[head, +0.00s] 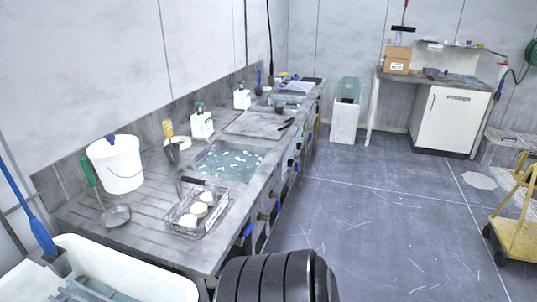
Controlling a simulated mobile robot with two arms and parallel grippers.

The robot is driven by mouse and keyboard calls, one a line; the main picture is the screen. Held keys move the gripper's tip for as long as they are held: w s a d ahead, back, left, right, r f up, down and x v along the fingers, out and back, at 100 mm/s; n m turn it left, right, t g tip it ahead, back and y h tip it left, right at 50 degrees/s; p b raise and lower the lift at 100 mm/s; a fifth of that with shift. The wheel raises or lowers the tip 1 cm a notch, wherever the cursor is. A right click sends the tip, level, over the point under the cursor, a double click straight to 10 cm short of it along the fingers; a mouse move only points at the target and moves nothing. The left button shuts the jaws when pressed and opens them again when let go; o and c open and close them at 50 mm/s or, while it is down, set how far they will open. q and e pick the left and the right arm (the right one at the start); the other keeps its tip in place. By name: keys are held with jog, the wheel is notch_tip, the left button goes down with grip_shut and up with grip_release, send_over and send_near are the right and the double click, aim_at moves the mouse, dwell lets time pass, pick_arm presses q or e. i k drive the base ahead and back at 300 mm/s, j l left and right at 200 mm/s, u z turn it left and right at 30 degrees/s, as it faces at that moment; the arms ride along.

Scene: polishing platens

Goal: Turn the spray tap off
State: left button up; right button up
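I cannot make out a spray tap for certain. Two thin black lines, perhaps hoses or cables, hang from above over the counter's far half; the right one (269,45) comes down near the back edge. A sink basin (228,161) in the counter holds greenish water with white flecks or foam. Several knobs or handles line the counter's front, such as a blue one (247,230); I cannot tell what they work. Neither of my grippers is in view.
The grey counter (140,213) runs away along the left wall, with a white bucket (118,163) and a wire basket (197,210) on it. A white tub (165,282) is at lower left, a yellow cart (520,240) at right. The floor (385,230) between is clear.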

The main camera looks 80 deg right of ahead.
aim_at(246, 233)
jog(key=l+z, duration=0.1)
jog(key=z, duration=0.75)
jog(key=l+z, duration=0.15)
jog(key=z, duration=0.3)
jog(key=i+z, duration=0.1)
jog(key=z, duration=0.8)
jog(key=i+l+z, duration=0.2)
jog(key=i+j, duration=0.05)
jog(key=i, duration=0.05)
